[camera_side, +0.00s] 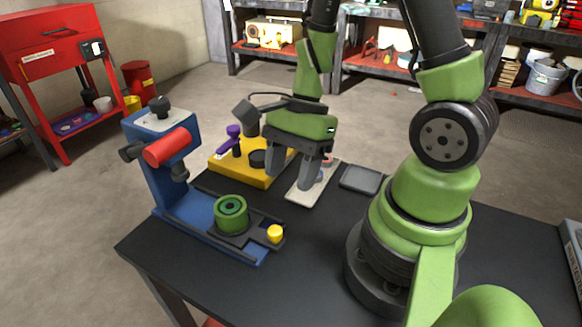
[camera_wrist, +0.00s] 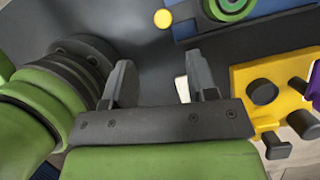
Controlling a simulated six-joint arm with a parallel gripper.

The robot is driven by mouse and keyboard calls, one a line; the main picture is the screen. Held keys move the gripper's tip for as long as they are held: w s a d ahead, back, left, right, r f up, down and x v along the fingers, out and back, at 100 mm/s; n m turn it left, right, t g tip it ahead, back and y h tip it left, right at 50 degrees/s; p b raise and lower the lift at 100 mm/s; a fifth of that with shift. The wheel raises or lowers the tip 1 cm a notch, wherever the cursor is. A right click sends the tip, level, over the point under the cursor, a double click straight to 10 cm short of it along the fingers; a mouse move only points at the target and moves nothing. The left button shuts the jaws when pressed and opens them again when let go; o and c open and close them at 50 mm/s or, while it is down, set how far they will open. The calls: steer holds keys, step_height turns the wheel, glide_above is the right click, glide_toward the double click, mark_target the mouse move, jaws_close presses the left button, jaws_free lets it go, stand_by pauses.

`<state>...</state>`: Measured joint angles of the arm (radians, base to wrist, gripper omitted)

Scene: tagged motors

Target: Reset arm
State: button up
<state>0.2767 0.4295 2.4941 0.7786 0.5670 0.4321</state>
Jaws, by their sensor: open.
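My gripper (camera_side: 298,170) hangs above the table between the yellow fixture (camera_side: 262,176) and my base, over a pale flat plate (camera_side: 304,196). In the wrist view my gripper (camera_wrist: 150,85) has its two grey fingers spread apart, with nothing between them. A green round motor part (camera_side: 231,213) sits on the blue press stand (camera_side: 196,203), away from my gripper. The green part also shows at the top of the wrist view (camera_wrist: 229,6). Part of the pale plate is hidden behind my fingers.
The blue stand has a red cylinder (camera_side: 167,147) and a yellow knob (camera_side: 275,234). The yellow fixture carries a purple clamp (camera_side: 234,133). A small grey pad (camera_side: 360,180) lies right of the pale plate. The black table (camera_side: 300,270) is clear at the front.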

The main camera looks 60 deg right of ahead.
steer(key=s+a+r+n+t+h, duration=0.1)
steer(key=s+r+n+t, duration=0.1)
steer(key=r+n, duration=0.6)
steer(key=s+r+n+t+h, duration=0.1)
steer(key=s+r+n+t, duration=0.2)
steer(key=r, duration=0.7)
steer(key=n+t, duration=0.2)
steer(key=n, duration=0.2)
steer(key=shift+a+n+h, duration=0.3)
steer(key=shift+a+n, duration=0.05)
steer(key=shift+n, duration=0.05)
steer(key=shift+r, duration=0.1)
stand_by(0.3)
